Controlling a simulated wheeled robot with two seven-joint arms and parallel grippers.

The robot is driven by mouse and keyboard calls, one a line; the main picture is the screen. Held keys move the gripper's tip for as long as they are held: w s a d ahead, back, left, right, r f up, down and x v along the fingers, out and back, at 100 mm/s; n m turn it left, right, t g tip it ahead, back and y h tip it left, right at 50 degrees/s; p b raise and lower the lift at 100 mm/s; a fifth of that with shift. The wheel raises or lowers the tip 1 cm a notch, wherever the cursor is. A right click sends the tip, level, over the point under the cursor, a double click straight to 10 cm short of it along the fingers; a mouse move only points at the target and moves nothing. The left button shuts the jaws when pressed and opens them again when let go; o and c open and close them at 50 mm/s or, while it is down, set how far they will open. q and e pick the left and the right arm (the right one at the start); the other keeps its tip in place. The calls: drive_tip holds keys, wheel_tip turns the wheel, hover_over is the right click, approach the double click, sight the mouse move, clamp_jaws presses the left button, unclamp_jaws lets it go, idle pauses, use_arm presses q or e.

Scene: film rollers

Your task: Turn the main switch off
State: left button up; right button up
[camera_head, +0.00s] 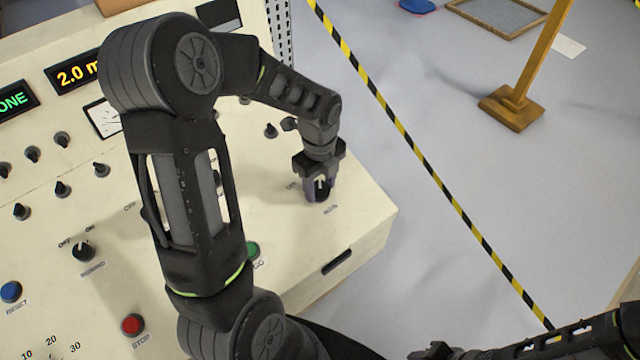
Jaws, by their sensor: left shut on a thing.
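My left gripper (320,190) points down at the right end of the cream control panel (360,215). It is shut on the main switch (321,182), of which only a small pale part shows between the fingers. The fingers hide the rest, so I cannot tell which way the switch is turned. A small, blurred label lies on the panel just below the fingers.
Near my left arm are a black selector knob (83,252), a red stop button (133,324), a blue reset button (11,291) and a partly hidden green button (252,250). Small knobs (62,188) and lit displays stand farther back. Striped tape (405,135) crosses the floor beyond the panel.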

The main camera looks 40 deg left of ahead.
use_arm(q)
drive_tip(key=shift+c, duration=0.2)
drive_tip(key=n+b, duration=0.2)
drive_tip(key=n, duration=0.1)
drive_tip(key=shift+f+t+b, duration=0.15)
drive_tip(key=shift+t+b, duration=0.2)
drive_tip(key=shift+t, duration=0.05)
drive_tip(key=n+b, duration=0.2)
drive_tip(key=n, duration=0.1)
drive_tip(key=shift+n+t+b, duration=0.35)
drive_tip(key=shift+n+t, duration=0.05)
drive_tip(key=n+b, duration=0.3)
drive_tip(key=shift+s+f+n+t, duration=0.1)
drive_tip(key=shift+n+t, duration=0.2)
drive_tip(key=shift+t, duration=0.1)
drive_tip(key=shift+r+n+y+b, duration=0.2)
drive_tip(key=shift+n+y+b, duration=0.3)
drive_tip(key=shift+n+b, duration=1.15)
drive_tip(key=o, duration=1.4)
drive_tip(key=shift+s, duration=0.1)
drive_tip(key=shift+c, duration=0.2)
drive_tip(key=shift+r, duration=0.1)
